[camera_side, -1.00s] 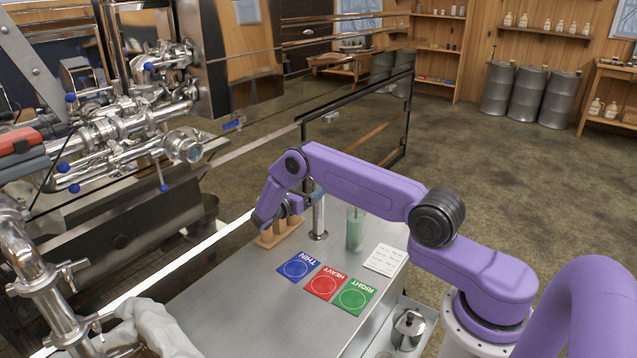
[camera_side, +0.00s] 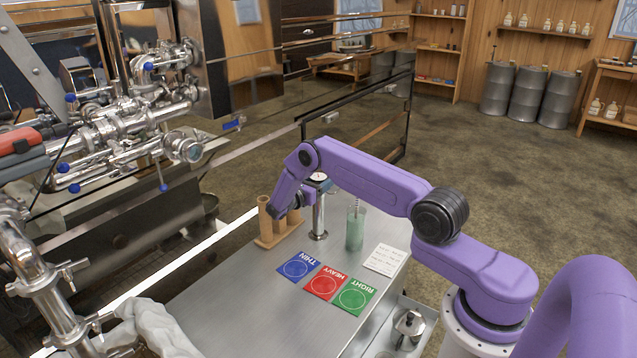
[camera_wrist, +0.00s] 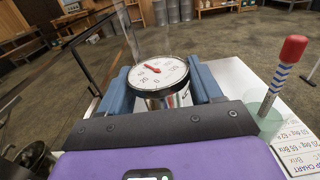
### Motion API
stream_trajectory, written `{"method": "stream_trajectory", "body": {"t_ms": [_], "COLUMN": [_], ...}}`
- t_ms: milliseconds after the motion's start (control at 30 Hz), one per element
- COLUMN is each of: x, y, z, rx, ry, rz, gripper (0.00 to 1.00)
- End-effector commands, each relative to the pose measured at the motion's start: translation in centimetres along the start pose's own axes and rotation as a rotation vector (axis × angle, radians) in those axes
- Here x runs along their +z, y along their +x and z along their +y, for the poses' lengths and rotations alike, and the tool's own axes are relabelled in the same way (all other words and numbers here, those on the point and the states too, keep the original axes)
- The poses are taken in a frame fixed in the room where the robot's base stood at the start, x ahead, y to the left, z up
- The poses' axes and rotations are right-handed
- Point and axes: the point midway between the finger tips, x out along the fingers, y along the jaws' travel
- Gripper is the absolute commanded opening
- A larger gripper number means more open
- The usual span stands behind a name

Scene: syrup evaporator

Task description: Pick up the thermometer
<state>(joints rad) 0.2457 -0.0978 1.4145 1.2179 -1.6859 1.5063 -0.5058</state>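The thermometer has a round white dial with a red needle (camera_wrist: 158,72). In the side view its dial (camera_side: 318,177) shows at the top of a slim upright steel cylinder (camera_side: 318,218) on the metal bench. My gripper (camera_wrist: 162,85) is open, with one blue finger on each side of the dial. In the side view my gripper (camera_side: 307,198) is at the cylinder's top, just below the dial. I cannot tell whether the fingers touch the thermometer. Its stem is hidden.
A glass of green liquid (camera_side: 355,232) stands just right of the cylinder, holding a red-topped, blue-striped rod (camera_wrist: 283,75). A wooden rack (camera_side: 265,242) is to the left. Blue (camera_side: 299,266), red and green cards and a paper sheet (camera_side: 382,259) lie in front.

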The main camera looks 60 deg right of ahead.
Motion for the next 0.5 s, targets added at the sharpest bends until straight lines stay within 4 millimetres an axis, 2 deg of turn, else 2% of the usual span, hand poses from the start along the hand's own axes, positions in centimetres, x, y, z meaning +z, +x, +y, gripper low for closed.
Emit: {"method": "stream_trajectory", "body": {"t_ms": [67, 333, 500], "x": [0.0, 0.2, 1.1], "y": [0.0, 0.0, 0.0], "z": [0.0, 0.0, 0.1], "rx": [0.0, 0.0, 0.0], "ry": [0.0, 0.001, 0.002], "rz": [0.0, -0.001, -0.001], "gripper": [0.41, 0.41, 0.41]}}
